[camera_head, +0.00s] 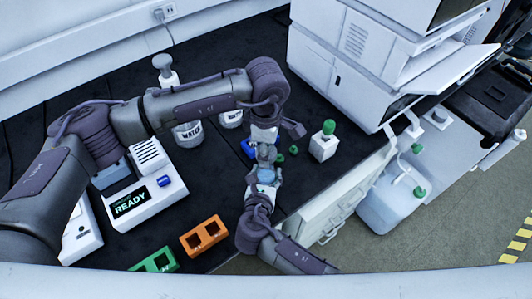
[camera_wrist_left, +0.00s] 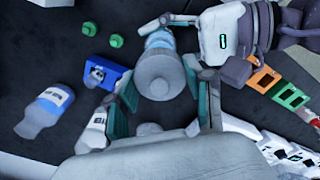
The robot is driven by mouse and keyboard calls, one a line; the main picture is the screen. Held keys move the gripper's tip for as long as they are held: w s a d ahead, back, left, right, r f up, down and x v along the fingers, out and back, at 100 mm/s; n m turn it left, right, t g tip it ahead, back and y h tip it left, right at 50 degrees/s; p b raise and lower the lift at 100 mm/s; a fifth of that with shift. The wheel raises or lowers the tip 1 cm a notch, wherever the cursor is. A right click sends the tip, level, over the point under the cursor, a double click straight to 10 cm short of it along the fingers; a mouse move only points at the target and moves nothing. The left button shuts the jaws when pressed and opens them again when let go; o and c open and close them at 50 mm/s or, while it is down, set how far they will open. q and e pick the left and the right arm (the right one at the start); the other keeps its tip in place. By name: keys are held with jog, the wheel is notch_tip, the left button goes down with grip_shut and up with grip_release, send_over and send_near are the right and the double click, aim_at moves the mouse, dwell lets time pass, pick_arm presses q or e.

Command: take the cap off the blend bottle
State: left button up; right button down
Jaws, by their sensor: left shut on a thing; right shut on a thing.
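The bottle, taken as the blend bottle (camera_head: 266,175), is pale blue with a grey cap and is held up between my two grippers. In the left wrist view its grey cap (camera_wrist_left: 158,76) faces the camera, with the blue body (camera_wrist_left: 159,40) partly hidden behind it. My left gripper (camera_head: 264,148) is shut on the cap from above, with a finger on each side. My right gripper (camera_head: 264,186) is shut around the bottle's body from the near side. Any label on the bottle is hidden, and I cannot tell whether the cap is still seated.
Loose green caps (camera_head: 294,149) lie on the dark bench near a blue holder (camera_wrist_left: 109,72). A white bottle with a green cap (camera_head: 323,143) stands right. A water jar (camera_head: 188,133), orange rack (camera_head: 205,236), green rack (camera_head: 155,261) and READY device (camera_head: 140,202) are left.

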jog(key=shift+c, duration=1.4)
grip_release()
jog(key=shift+s, duration=0.1)
